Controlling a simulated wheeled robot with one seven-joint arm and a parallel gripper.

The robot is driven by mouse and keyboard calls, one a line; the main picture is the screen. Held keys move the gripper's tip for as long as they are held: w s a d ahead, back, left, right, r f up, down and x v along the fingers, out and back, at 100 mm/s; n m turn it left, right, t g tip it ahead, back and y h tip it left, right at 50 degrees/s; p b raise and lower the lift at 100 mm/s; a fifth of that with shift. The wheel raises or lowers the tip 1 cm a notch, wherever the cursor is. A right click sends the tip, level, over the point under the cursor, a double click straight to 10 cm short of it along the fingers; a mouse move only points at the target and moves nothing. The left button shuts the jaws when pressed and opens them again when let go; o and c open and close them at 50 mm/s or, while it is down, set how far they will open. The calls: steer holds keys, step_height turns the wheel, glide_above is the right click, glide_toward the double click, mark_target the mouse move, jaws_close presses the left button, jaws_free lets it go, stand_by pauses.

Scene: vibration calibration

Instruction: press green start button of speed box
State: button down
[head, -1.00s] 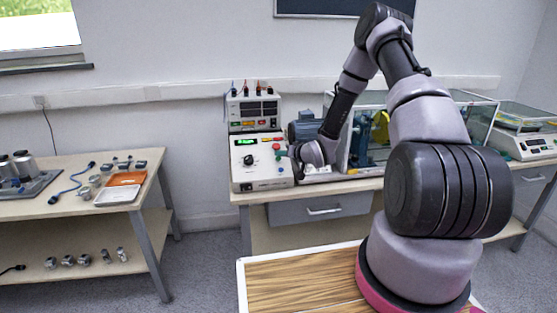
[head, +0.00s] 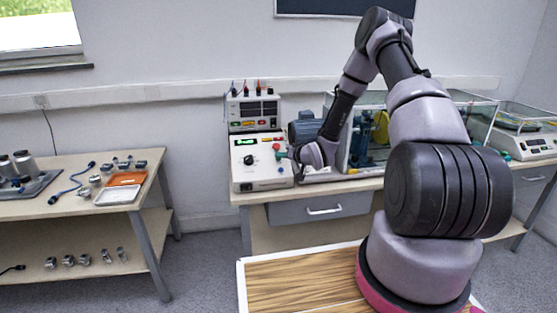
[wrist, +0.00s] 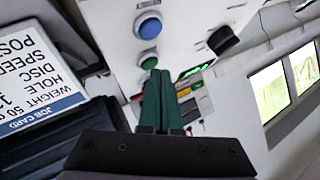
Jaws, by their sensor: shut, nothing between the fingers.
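The speed box (head: 258,182) is a white box at the left end of the bench, with a lit green display (head: 244,142), a black knob (head: 249,160) and a red button (head: 276,147). In the wrist view, its panel shows a blue button (wrist: 148,26), a green button (wrist: 149,60) and the black knob (wrist: 222,40). My gripper (wrist: 158,74) is shut and empty, its dark green fingertips just beside the green button and partly over its edge. I cannot tell whether they touch it. In the head view, my gripper (head: 291,154) is at the box's right side.
A power unit (head: 253,110) with cables stands behind the speed box. A blue motor (head: 303,131) and a clear-walled enclosure (head: 357,150) are to the right. A job card (wrist: 40,75) shows at left in the wrist view. A side table (head: 60,210) with parts stands at left.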

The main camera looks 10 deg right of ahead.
steer(key=shift+w+f, duration=0.15)
steer(key=shift+f, duration=0.2)
stand_by(0.5)
steer(key=shift+r, duration=0.1)
steer(key=shift+s+r, duration=0.35)
steer(key=shift+r, duration=0.3)
steer(key=shift+r, duration=0.1)
steer(key=shift+s+r, duration=0.35)
steer(key=shift+r, duration=0.35)
steer(key=shift+s+r, duration=0.4)
steer(key=shift+r, duration=0.35)
steer(key=shift+s+r, duration=0.35)
steer(key=shift+r, duration=0.35)
